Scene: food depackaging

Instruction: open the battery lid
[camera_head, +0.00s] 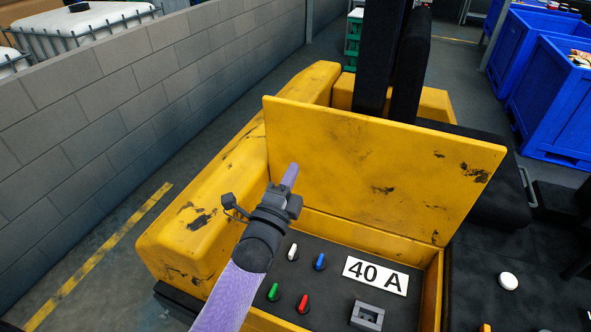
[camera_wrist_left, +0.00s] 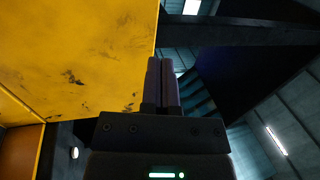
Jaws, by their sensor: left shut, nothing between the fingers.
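The yellow battery lid (camera_head: 360,170) stands raised, tilted back behind the battery compartment of the yellow vehicle. The compartment is open and shows a dark panel (camera_head: 335,285) inside. My left gripper (camera_head: 290,177) is in front of the lid's left part, shut and empty; I cannot tell whether it touches the lid. In the left wrist view the shut fingers (camera_wrist_left: 163,85) point up beside the edge of a scuffed yellow surface (camera_wrist_left: 80,60), which looks like the lid. My right gripper is not in view.
The panel holds white, blue, green and red knobs (camera_head: 303,304), a "40 A" label (camera_head: 376,275) and a grey connector (camera_head: 367,316). A black seat back (camera_head: 410,65) rises behind the lid. A grey block wall (camera_head: 110,110) runs along the left. Blue crates (camera_head: 555,105) stand at the right.

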